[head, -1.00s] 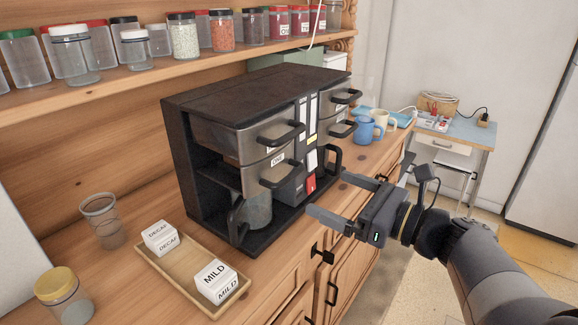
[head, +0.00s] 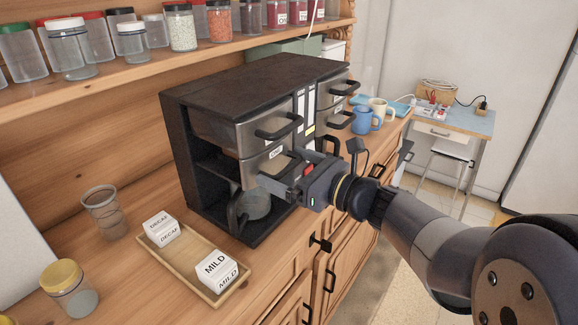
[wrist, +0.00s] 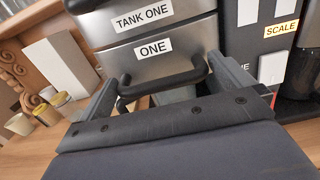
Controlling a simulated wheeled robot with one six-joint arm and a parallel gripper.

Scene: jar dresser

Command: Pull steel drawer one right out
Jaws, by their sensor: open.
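Steel drawer one (head: 252,167) is the lower of the two drawers on the left of the dark coffee machine (head: 255,85). In the wrist view, its steel front (wrist: 178,48) bears a white ONE label and looks closed. Its black bar handle (wrist: 165,84) crosses the view below the label. My gripper (head: 280,172) is at this drawer front, its fingers partly covering the handle in the head view. In the wrist view, my gripper (wrist: 166,88) is open, with one finger on each side of the handle. I cannot tell whether the fingers touch it.
The TANK ONE drawer (head: 268,130) is directly above. A glass pot (head: 255,205) stands in the bay below. A tray (head: 190,268) with DECAF and MILD boxes lies at the front left. Blue and cream mugs (head: 366,120) stand to the right of the machine.

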